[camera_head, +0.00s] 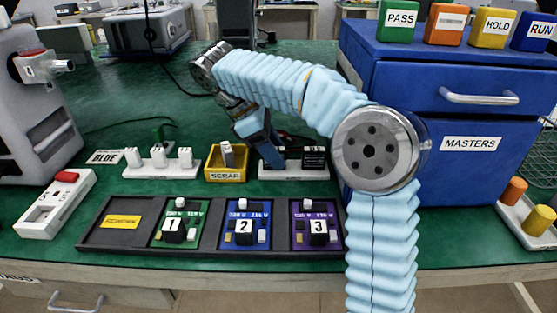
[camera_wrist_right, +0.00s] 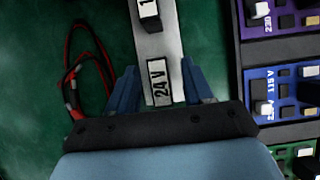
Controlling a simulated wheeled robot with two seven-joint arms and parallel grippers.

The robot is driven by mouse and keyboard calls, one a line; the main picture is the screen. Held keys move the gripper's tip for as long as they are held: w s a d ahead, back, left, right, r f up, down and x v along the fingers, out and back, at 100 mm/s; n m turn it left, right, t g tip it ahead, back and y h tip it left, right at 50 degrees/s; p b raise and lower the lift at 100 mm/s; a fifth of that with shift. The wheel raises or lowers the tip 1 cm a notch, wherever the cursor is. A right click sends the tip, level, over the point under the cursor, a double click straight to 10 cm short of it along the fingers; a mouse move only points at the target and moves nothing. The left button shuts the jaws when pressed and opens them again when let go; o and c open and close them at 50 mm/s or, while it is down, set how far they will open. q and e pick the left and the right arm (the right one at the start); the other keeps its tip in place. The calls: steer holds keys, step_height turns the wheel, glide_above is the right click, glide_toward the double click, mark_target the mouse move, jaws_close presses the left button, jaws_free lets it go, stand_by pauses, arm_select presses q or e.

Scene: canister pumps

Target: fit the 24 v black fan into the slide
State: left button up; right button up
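A white rack (camera_head: 293,172) with black blocks (camera_head: 314,157) on it stands right of centre. In the right wrist view a dark-edged piece labelled "24 V" (camera_wrist_right: 159,82) shows on the white rack (camera_wrist_right: 162,40). My right gripper (camera_wrist_right: 160,88) is open, with one finger on each side of the "24 V" piece and a gap at both. In the head view this gripper (camera_head: 260,148) points down at the rack's left end, and partly hides it. A dark tray (camera_head: 268,248) holds boards numbered 1, 2 and 3. I cannot tell which part is the slide. My left gripper is not in view.
A yellow scrap bin (camera_head: 227,174) with a grey piece in it stands left of the rack. Another white rack (camera_head: 160,172) holds white blocks. A blue drawer cabinet (camera_head: 450,125) stands close on the right. A red-and-black cable (camera_wrist_right: 72,75) lies beside the rack.

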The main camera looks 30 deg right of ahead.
jaws_close()
steer(key=shift+r, duration=0.1)
